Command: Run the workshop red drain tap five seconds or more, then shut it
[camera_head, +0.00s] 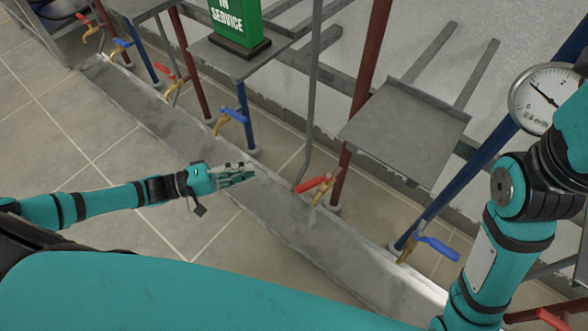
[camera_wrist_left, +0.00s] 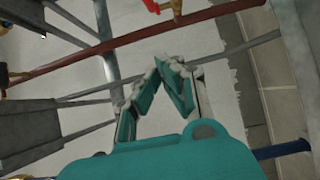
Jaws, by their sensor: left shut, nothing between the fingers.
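Several red-handled taps sit on pipes above a grey drain channel. The nearest full one is a red tap (camera_head: 318,183) with a brass body, on a red pipe (camera_head: 341,172) right of centre. I cannot tell which one is the workshop drain tap. My left gripper (camera_head: 250,174) is shut and empty over the channel, left of that tap and apart from it. In the left wrist view my left gripper's fingers (camera_wrist_left: 155,82) converge with nothing between them. A red handle (camera_wrist_left: 150,6) is cut by that view's top edge. My right gripper is out of view.
The drain channel (camera_head: 180,125) runs diagonally along the wall. Blue-handled taps (camera_head: 436,246) alternate with red ones. A grey shelf plate (camera_head: 405,130) juts out above right. A green sign (camera_head: 238,18) stands at the top, a pressure gauge (camera_head: 545,98) at right. Tiled floor at left is clear.

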